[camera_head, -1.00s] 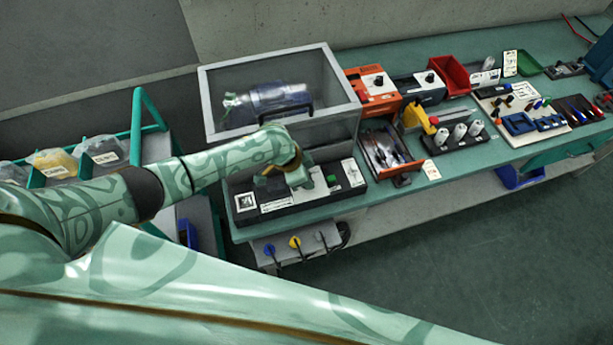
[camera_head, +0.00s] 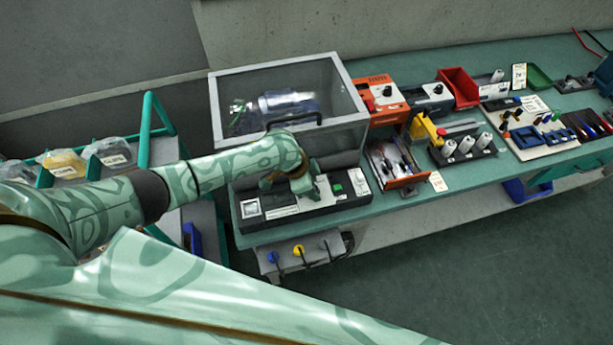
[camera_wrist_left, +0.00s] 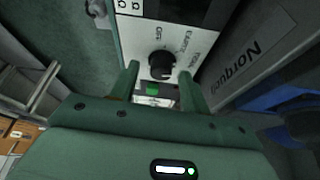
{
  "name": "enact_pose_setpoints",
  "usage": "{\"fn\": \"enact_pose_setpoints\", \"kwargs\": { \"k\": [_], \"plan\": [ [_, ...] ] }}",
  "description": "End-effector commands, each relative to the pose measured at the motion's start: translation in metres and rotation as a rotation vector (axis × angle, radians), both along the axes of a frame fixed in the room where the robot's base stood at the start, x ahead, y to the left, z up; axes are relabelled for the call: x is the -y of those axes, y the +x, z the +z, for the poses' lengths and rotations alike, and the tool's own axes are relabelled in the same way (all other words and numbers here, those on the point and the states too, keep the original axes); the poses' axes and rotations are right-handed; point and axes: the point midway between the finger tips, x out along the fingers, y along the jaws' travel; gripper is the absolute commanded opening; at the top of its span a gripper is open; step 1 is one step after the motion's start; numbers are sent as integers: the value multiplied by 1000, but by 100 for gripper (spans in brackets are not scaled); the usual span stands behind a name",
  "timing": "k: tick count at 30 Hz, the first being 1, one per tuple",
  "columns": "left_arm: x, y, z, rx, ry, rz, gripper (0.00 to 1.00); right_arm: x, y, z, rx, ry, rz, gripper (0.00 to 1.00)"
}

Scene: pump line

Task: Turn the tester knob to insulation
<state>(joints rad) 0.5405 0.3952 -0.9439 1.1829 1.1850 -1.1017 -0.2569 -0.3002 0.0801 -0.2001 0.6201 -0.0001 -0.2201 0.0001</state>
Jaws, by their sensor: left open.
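The tester (camera_head: 283,208) is a long black unit with white label plates at the near left end of the bench. Its black round knob (camera_wrist_left: 161,64) sits on a white plate in the left wrist view, with OFF and other partly readable lettering around it. I cannot tell which mark the knob points to. My left gripper (camera_wrist_left: 159,72) is open, with one finger on each side of the knob; contact is not clear. In the head view the left gripper (camera_head: 307,188) is over the tester and hides the knob. My right gripper is not in view.
A clear-sided case (camera_head: 350,100) stands right behind the tester. A green button (camera_head: 337,188) is beside the gripper. An open parts tray (camera_head: 396,165) lies to the right, with an orange box (camera_head: 385,105) behind it. Blue, yellow and grey plugs hang below the bench edge.

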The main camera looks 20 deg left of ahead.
Motion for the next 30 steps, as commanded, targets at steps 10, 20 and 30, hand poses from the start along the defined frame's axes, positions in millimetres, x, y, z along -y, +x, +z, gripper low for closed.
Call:
{"fn": "enact_pose_setpoints", "kwargs": {
  "k": [10,20,30],
  "plan": [
    [-27,-14,76,4,2,0,46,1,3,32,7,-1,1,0],
    [-50,-27,138,1,1,-1,46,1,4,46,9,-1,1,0],
    [-54,-29,147,0,1,0,46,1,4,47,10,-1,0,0]
  ]
}}
